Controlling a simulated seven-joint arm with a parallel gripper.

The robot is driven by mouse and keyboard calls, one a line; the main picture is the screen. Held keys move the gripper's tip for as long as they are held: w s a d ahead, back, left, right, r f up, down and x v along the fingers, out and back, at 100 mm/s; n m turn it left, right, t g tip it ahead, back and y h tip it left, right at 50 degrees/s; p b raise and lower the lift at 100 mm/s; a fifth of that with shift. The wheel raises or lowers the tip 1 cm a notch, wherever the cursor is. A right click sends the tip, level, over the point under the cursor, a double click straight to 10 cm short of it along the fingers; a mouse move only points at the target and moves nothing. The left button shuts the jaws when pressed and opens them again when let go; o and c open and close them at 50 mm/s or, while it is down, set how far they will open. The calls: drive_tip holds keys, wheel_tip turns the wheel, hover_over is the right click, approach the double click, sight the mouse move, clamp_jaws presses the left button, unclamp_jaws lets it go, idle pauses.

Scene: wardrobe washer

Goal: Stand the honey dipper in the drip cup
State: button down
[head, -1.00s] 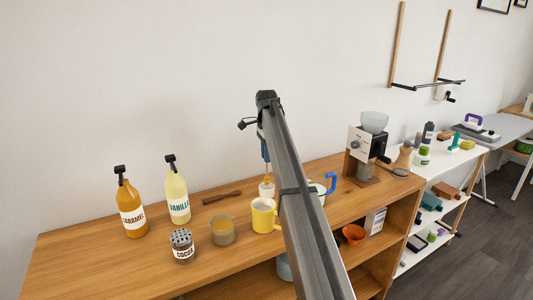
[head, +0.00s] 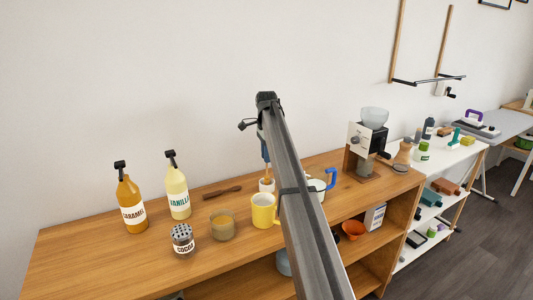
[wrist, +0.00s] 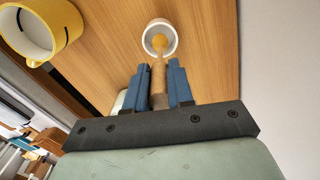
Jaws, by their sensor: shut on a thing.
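My gripper (wrist: 158,88) is shut on the wooden handle of the honey dipper (wrist: 158,70); its blue fingers also show in the head view (head: 265,150), partly behind my arm. The dipper hangs head down, and its honey-coloured head shows within the rim of the small white drip cup (wrist: 149,49). In the head view the drip cup (head: 266,187) stands on the counter just behind the yellow mug, with the dipper (head: 268,173) reaching down into its mouth. I cannot tell whether the head touches the cup's floor.
A yellow mug (head: 263,211) stands close in front of the cup, and a glass jar (head: 222,226) to its left. A cocoa shaker (head: 183,241), two syrup bottles and a dark wooden utensil (head: 222,193) are further left. A white blue-handled vessel (head: 318,188) is to the right.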

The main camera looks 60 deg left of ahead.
drive_tip(key=shift+f, duration=0.85)
drive_tip(key=c, duration=0.9)
unclamp_jaws()
wheel_tip(320, 180, up, 14)
drive_tip(key=shift+f, duration=0.1)
